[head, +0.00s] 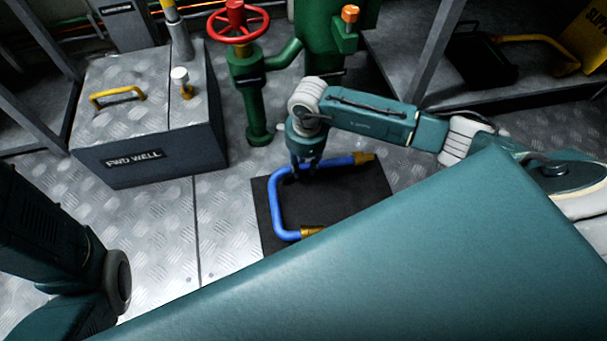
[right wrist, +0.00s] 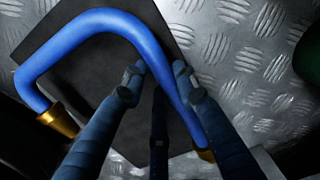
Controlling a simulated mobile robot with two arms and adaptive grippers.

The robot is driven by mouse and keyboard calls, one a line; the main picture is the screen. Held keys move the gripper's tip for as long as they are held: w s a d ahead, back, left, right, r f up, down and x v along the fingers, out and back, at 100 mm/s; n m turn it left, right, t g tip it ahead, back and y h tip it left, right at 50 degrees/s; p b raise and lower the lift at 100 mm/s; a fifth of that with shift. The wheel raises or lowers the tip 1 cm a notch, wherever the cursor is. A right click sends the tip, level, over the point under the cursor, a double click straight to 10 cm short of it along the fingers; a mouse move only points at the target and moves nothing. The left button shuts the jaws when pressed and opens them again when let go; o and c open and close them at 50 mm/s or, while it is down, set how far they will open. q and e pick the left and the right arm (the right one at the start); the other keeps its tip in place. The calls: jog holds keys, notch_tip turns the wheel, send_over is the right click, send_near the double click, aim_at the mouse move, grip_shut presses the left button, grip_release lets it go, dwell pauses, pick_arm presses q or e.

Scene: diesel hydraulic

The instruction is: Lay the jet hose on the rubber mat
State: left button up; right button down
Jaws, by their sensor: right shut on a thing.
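The jet hose (head: 276,202) is a blue U-shaped tube with brass ends, over the black rubber mat (head: 358,208) in the head view. My right gripper (head: 306,170) is shut on the hose's far arm, near its bend. In the right wrist view the hose (right wrist: 100,20) runs between the two fingers (right wrist: 157,82), and the dark mat (right wrist: 110,75) lies beneath it. I cannot tell whether the hose touches the mat or is slightly above it. Part of the mat and the near brass end are hidden by my body. My left gripper is out of view; only part of that arm shows.
A grey box marked FWD WELL (head: 150,130) with a yellow handle stands at the left. A green pipe with a red valve wheel (head: 238,20) stands behind the mat. A shelf (head: 410,55) is at the right back. Tread-plate floor (head: 225,220) left of the mat is clear.

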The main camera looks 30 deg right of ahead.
notch_tip(320, 180, down, 4)
jog(key=shift+b, duration=1.2)
jog(key=shift+r, duration=0.1)
jog(key=c, duration=1.4)
grip_release()
jog(key=shift+o, duration=0.2)
